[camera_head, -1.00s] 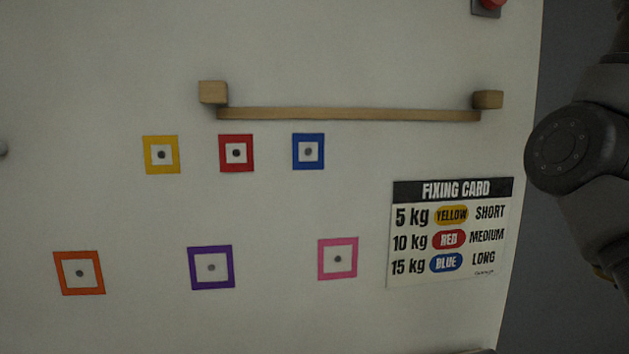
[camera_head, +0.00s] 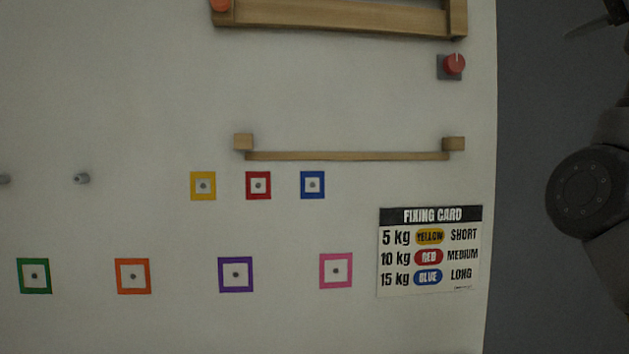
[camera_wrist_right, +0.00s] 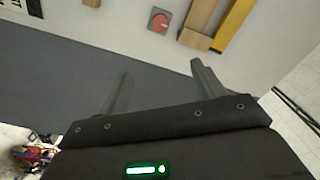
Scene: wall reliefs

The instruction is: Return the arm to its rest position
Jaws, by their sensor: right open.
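My right arm is at the right edge of the head view, clear of the wall panel (camera_head: 120,100). A dark fingertip of it shows at the top right corner. In the right wrist view my right gripper (camera_wrist_right: 160,85) has its two fingers spread apart with nothing between them. The fingers point toward the panel's edge and a dark grey surface. My left gripper is in neither view.
The panel carries a wooden rail (camera_head: 347,156), a red knob (camera_head: 454,64), a fixing card (camera_head: 430,252), coloured square frames such as the purple one (camera_head: 236,275), and grey pegs (camera_head: 82,178). A wooden frame (camera_head: 350,17) is above. Grey space lies right of the panel.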

